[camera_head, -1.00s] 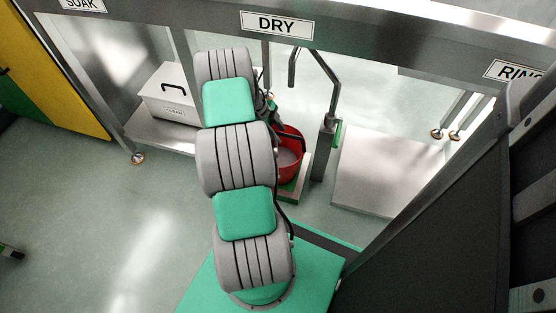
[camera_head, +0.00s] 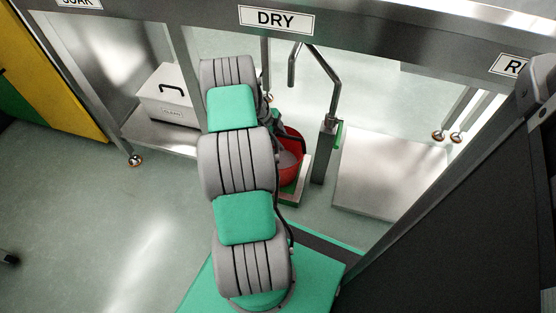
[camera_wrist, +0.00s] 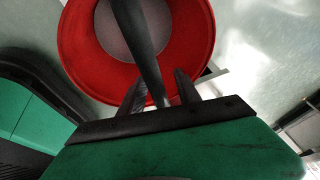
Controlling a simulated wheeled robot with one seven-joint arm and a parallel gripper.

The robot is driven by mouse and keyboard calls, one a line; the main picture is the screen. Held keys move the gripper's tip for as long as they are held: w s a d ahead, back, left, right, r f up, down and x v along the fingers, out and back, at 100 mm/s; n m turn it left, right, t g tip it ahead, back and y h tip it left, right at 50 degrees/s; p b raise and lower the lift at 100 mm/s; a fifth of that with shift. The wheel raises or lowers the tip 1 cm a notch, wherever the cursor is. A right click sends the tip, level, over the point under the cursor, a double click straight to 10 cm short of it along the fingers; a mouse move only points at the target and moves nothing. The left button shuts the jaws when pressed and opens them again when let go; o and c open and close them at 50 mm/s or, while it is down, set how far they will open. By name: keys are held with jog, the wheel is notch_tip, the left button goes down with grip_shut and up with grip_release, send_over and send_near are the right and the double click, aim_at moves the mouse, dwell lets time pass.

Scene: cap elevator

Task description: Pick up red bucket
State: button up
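The red bucket (camera_head: 291,165) stands upright on a small platform (camera_head: 292,190) under the frame in the head view, partly hidden behind my arm. In the wrist view the bucket (camera_wrist: 85,45) fills the upper middle, seen from above with a grey interior. A dark bar (camera_wrist: 137,40), looking like the bucket's handle, crosses over the opening and runs down between my fingers. My gripper (camera_wrist: 159,88) is open, one finger on each side of the bar, with gaps showing. I cannot tell whether either finger touches it. My gripper is mostly hidden in the head view.
A bent metal pipe on a post (camera_head: 327,140) stands just right of the bucket. A metal plate (camera_head: 385,175) lies further right. A white lidded box (camera_head: 168,98) sits on a low shelf at left. The "DRY" beam (camera_head: 350,30) runs overhead. Open floor lies at left.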

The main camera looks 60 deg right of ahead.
grip_shut()
dwell(0.5)
jog(key=shift+a, duration=0.1)
dwell(0.8)
jog(key=shift+r, duration=0.15)
